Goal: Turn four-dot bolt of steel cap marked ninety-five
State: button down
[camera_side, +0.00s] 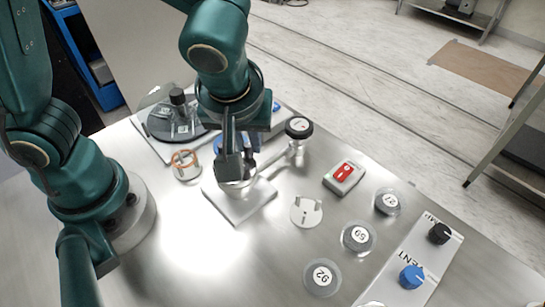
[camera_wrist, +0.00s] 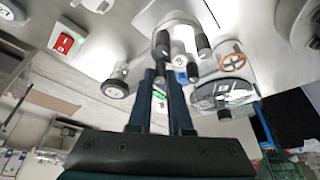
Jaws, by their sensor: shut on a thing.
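My gripper (camera_side: 232,172) points down over a round steel fitting on a square metal plate (camera_side: 240,207) in the side view. In the wrist view my gripper (camera_wrist: 161,68) is shut at a dark cylindrical bolt head (camera_wrist: 163,42) of the round steel fitting (camera_wrist: 182,31). Other dark bolt heads (camera_wrist: 203,46) stand around it. The dots on the bolts and the number on this fitting cannot be read. My fingers hide much of it in the side view.
Several numbered round caps (camera_side: 322,278) lie at the right, beside a panel with a black knob (camera_side: 439,233) and a blue knob (camera_side: 412,276). A red-switch box (camera_side: 344,177) and a black-topped gauge (camera_side: 299,128) stand nearby. An orange-handled valve (camera_side: 186,164) is at left.

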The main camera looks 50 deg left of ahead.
jog(key=shift+m, duration=0.3)
jog(key=m+h, duration=0.1)
jog(key=m, duration=0.1)
jog(key=m+t, duration=0.1)
jog(key=m, duration=0.1)
jog(key=shift+s+a+m+h, duration=0.1)
jog(key=shift+a+m+h, duration=0.1)
jog(key=shift+m+h, duration=0.15)
jog(key=m+h, duration=0.2)
jog(key=m, duration=0.3)
jog(key=shift+a, duration=0.15)
jog(key=m+h, duration=0.1)
jog(key=m, duration=0.1)
jog(key=m+h, duration=0.1)
jog(key=m, duration=0.2)
jog(key=shift+a+m+g, duration=0.1)
jog(key=shift+m+g, duration=0.15)
jog(key=shift+g, duration=0.05)
jog(key=shift+m+g+h, duration=0.55)
jog(key=shift+m+g, duration=0.05)
jog(key=shift+m, duration=1.6)
jog(key=c, duration=0.8)
grip_release()
jog(key=shift+c, duration=0.2)
jog(key=shift+a+r, duration=0.1)
